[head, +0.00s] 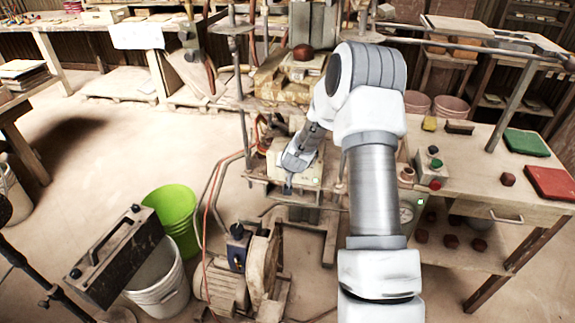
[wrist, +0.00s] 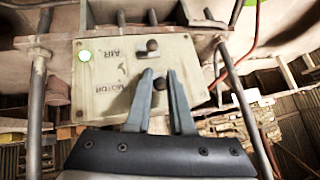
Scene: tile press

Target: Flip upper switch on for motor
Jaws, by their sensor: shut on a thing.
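The beige switch panel (wrist: 110,85) fills the upper middle of the wrist view, its lettering upside down. It carries two dark round-knobbed switches. The motor switch (wrist: 160,83) is beside the word MOTOR, lower in this view; the air switch (wrist: 152,45) is above it beside AIR. My gripper (wrist: 159,75) has its two grey fingers on either side of the motor switch knob, shut on it. A pale green lamp (wrist: 85,56) shows at the panel's corner. In the head view my gripper (head: 288,188) reaches the beige panel box (head: 309,171), and the switches are hidden there.
A workbench (head: 480,170) with a small green-and-red button box (head: 430,168) stands at right. A green bucket (head: 172,208), a white bucket (head: 160,280) and a motor (head: 222,287) stand at lower left. Metal rods (wrist: 36,110) flank the panel. The floor at left is mostly clear.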

